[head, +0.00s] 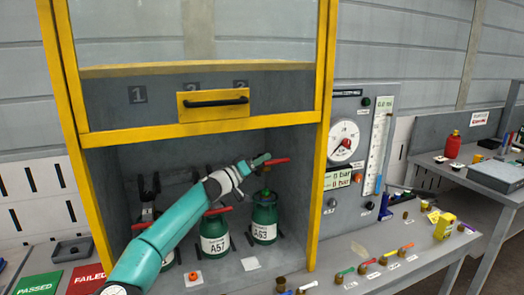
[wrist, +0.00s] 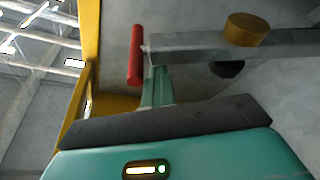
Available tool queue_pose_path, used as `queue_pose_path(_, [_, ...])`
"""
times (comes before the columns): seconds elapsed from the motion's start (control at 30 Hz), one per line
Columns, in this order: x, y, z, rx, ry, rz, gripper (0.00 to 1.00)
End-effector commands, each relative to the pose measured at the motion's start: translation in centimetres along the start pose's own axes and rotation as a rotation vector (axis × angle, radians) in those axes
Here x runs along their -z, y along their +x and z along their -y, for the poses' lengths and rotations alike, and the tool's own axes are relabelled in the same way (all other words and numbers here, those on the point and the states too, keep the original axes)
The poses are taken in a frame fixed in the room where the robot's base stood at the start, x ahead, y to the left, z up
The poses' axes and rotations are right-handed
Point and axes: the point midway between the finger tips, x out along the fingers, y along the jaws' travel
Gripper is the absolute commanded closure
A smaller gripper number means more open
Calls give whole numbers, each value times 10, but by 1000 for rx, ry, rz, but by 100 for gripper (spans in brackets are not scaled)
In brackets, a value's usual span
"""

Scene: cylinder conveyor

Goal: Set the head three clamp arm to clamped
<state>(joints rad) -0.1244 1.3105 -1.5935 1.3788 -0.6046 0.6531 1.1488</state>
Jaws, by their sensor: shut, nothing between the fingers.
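The head three clamp arm is a grey bar with a red grip (head: 278,161) at its end. It stands above the green cylinder marked A63 (head: 264,222), the rightmost in the yellow-framed cabinet. In the wrist view the red grip (wrist: 135,55) is upright in the picture, and the grey bar (wrist: 190,46) runs right from it to a brass knob (wrist: 247,29). My gripper (head: 262,159) is shut and empty, with its tips beside the red grip. In the wrist view my fingertips (wrist: 158,74) lie just below the bar; I cannot tell whether they touch it.
Cylinder A57 (head: 214,237) stands left of A63 under another red grip (head: 217,211). My arm crosses in front of the left heads. The yellow cabinet post (head: 319,150) stands close on the right. The raised door has a black handle (head: 216,102). Small colored-handled fittings (head: 366,267) lie on the bench.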

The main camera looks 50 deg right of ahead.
Motion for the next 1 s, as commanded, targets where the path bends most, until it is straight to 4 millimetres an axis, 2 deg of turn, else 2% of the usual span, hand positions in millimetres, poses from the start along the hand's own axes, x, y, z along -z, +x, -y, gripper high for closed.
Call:
queue_pose_path(0.23, [-12, -3, 4, -6, 0, 3, 100])
queue_pose_path(0.73, [-13, -4, 7, -3, 0, 2, 100])
queue_pose_path(0.87, [-7, -2, 2, -3, 1, 2, 100])
queue_pose_path(1.0, [9, 5, -11, -3, 4, 3, 100])
